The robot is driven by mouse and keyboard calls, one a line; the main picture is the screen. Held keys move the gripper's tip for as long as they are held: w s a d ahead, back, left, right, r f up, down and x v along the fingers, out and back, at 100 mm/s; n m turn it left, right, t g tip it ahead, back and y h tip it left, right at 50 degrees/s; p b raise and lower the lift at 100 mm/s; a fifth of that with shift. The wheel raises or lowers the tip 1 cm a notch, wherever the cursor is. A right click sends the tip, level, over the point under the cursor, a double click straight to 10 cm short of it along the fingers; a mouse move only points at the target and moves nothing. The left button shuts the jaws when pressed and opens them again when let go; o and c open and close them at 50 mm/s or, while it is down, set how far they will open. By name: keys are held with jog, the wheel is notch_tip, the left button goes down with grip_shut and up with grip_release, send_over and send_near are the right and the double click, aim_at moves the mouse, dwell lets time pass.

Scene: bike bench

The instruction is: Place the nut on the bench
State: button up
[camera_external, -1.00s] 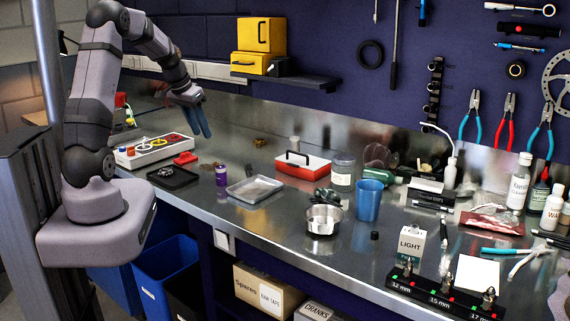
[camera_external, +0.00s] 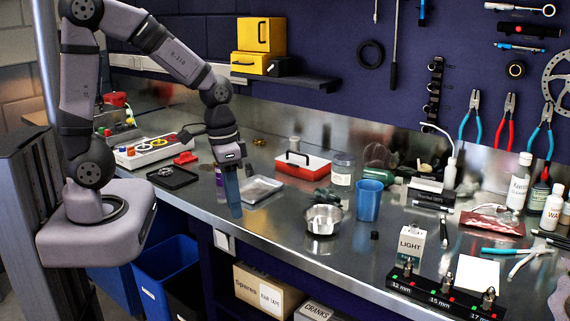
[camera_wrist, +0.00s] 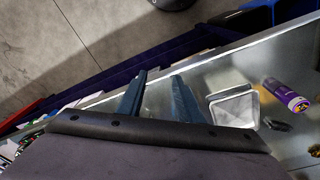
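My gripper (camera_external: 235,212) points down near the front edge of the metal bench (camera_external: 278,218), in front of the silver tray. In the wrist view its two blue fingers (camera_wrist: 158,78) stand apart, with the bench edge showing behind them. I see nothing between them. I cannot pick out the nut for certain. Small metal pieces stand on the black size-marked rack (camera_external: 440,297) at the right front, too small to name. The contents of the black tray (camera_external: 172,178) at the left are also unclear.
The silver tray (camera_external: 262,189) lies beside my gripper, and the purple can (camera_wrist: 288,95) is close by. A metal bowl (camera_external: 322,220), blue cup (camera_external: 368,200) and LIGHT box (camera_external: 411,243) stand farther right. Bare bench lies between silver tray and bowl.

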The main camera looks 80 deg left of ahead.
jog(key=s+d+f+m+g, duration=0.1)
jog(key=s+d+f+m, duration=0.1)
jog(key=s+d, duration=0.4)
jog(key=d, duration=0.3)
jog(key=shift+s, duration=0.2)
